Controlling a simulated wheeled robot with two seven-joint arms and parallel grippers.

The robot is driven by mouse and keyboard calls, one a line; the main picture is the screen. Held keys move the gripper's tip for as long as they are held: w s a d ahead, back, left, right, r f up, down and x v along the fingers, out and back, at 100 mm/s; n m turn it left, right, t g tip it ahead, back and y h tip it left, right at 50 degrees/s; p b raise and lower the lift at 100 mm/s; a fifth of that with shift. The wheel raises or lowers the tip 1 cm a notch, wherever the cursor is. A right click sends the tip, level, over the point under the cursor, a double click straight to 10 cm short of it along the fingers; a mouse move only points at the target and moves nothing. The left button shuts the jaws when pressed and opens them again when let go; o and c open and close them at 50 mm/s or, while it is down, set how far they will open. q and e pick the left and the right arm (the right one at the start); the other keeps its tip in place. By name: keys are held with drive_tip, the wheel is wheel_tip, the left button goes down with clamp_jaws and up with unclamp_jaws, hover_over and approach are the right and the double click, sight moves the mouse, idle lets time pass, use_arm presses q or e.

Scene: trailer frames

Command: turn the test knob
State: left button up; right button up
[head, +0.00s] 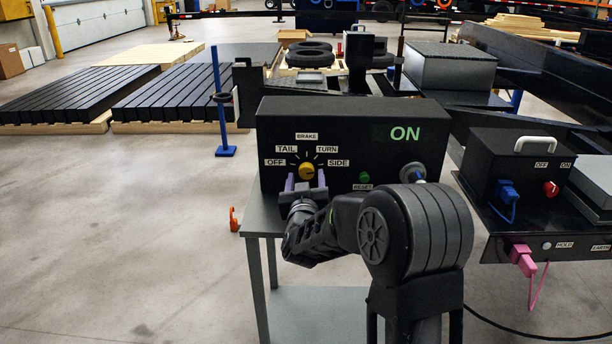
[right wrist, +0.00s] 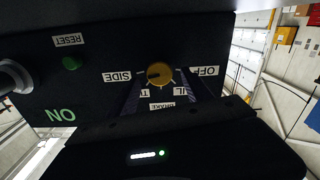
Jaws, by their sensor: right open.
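The yellow test knob (head: 307,170) is on the front of a black box (head: 350,118), ringed by the labels OFF, TAIL, BRAKE, TURN and SIDE. The box shows a green ON. My right gripper (head: 305,184) is open in front of the knob, its purple fingers to either side. In the right wrist view, upside down, the knob (right wrist: 160,75) lies between the open fingers (right wrist: 159,94), which partly cover the TAIL and TURN labels. A dark mark shows on the knob's SIDE half; its exact setting is unclear. Contact cannot be told. My left gripper is out of view.
A green reset button (head: 364,177) and a grey plug (head: 412,174) are right of the knob. The box stands on a grey table (head: 262,215). Farther right is a second black box (head: 515,165) with a blue plug and red knob. Open floor lies left.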

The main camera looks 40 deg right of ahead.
drive_tip(key=v, duration=0.5)
drive_tip(key=shift+s+a+p, duration=0.3)
